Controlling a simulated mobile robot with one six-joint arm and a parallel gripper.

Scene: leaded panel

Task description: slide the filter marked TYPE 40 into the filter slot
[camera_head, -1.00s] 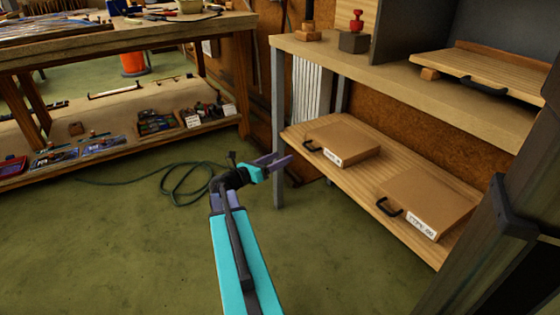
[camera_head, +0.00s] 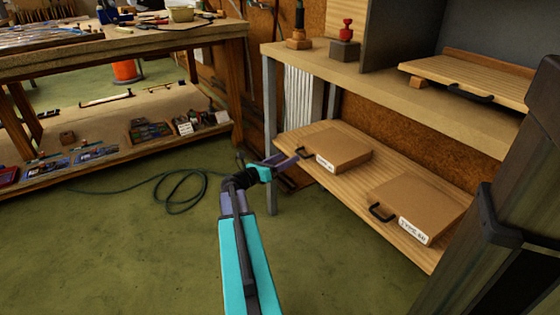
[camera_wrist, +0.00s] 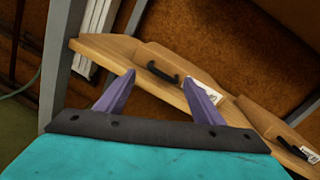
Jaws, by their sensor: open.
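Two flat tan filters with black handles lie on the lower wooden shelf: a left filter (camera_head: 342,148) and a right filter (camera_head: 420,203). The right filter's white label seems to start with TYPE; its number is too blurred to be sure. The left label is unreadable. My gripper (camera_head: 286,158) is open and empty, by the shelf's left end, close to the left filter's handle in the picture. In the wrist view, the left filter (camera_wrist: 150,52) and its handle lie beyond my open fingers (camera_wrist: 158,80); the right filter (camera_wrist: 258,115) is at right. I cannot make out the filter slot.
The shelf unit's grey leg (camera_head: 270,140) stands close to my gripper. A wooden board with a black handle (camera_head: 470,94) lies on the upper bench. A dark upright (camera_head: 500,170) blocks the right side. A hose (camera_head: 175,190) lies on the otherwise open green floor.

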